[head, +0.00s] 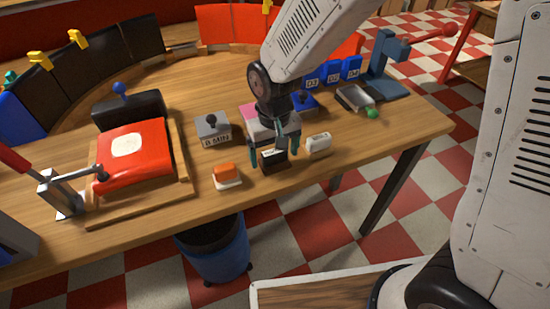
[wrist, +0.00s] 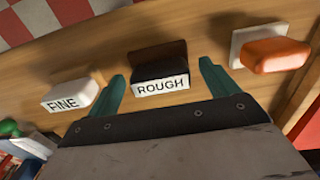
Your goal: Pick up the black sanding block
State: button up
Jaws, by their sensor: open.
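The black sanding block (head: 274,159) stands on the wooden table near its front edge. In the wrist view the black block (wrist: 158,58) carries a white label reading "ROUGH". My gripper (head: 272,160) is open, with its teal fingers on either side of the block. In the wrist view the gripper (wrist: 158,88) has one finger to the left and one to the right of the block, with gaps showing. The block's far side is hidden in the head view.
A white block labelled "FINE" (wrist: 75,97) lies to one side, also seen in the head view (head: 319,145). An orange block on a white base (head: 227,176) lies to the other. A grey "D MIN" block (head: 213,130) and a red pad on a wooden frame (head: 135,155) stand left. A blue bin (head: 217,262) is below.

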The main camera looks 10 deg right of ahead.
aim_at(275, 155)
jog(key=shift+f, duration=0.1)
jog(key=shift+c, duration=0.3)
jog(key=c, duration=1)
jog(key=shift+c, duration=0.2)
jog(key=shift+r, duration=0.55)
jog(key=r, duration=0.1)
jog(key=s+r, duration=0.1)
jog(key=shift+s+r, duration=0.1)
jog(key=shift+r, duration=0.25)
jog(key=s+r, duration=0.1)
jog(key=s, duration=1.4)
jog(key=shift+d+r, duration=0.15)
jog(key=shift+d, duration=0.05)
